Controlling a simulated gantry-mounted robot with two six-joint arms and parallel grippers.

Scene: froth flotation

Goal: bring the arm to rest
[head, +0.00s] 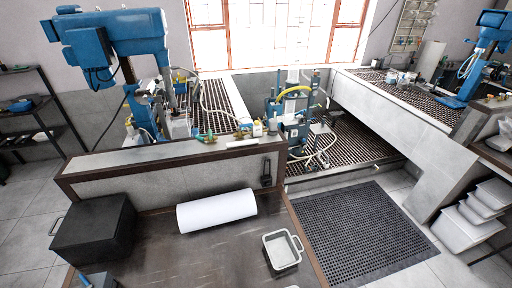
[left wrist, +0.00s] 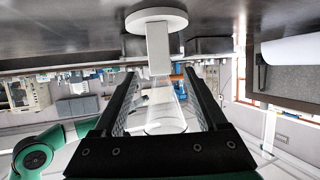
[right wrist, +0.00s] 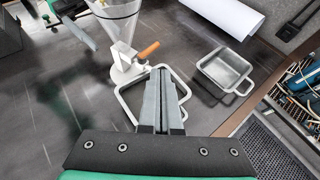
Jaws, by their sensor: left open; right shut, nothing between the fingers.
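Neither gripper shows in the head view. In the left wrist view my left gripper (left wrist: 160,76) is open, its two dark fingers apart. A clear cylindrical vessel (left wrist: 166,112) shows in the gap between them; I cannot tell how far beyond the fingers it is. A white disc with a short stem (left wrist: 156,22) is near the fingertips. In the right wrist view my right gripper (right wrist: 161,72) is shut and empty above the dark table. Just beyond its tips are a clear cone (right wrist: 116,18) on a pale stand (right wrist: 124,62) and an orange handle (right wrist: 148,49).
A metal pan (head: 282,250) lies at the dark table's right, also in the right wrist view (right wrist: 224,72). A white roll (head: 217,210) and a black box (head: 93,228) are further left. A low wall (head: 170,175) bounds the back. A black grate mat (head: 362,235) covers the floor.

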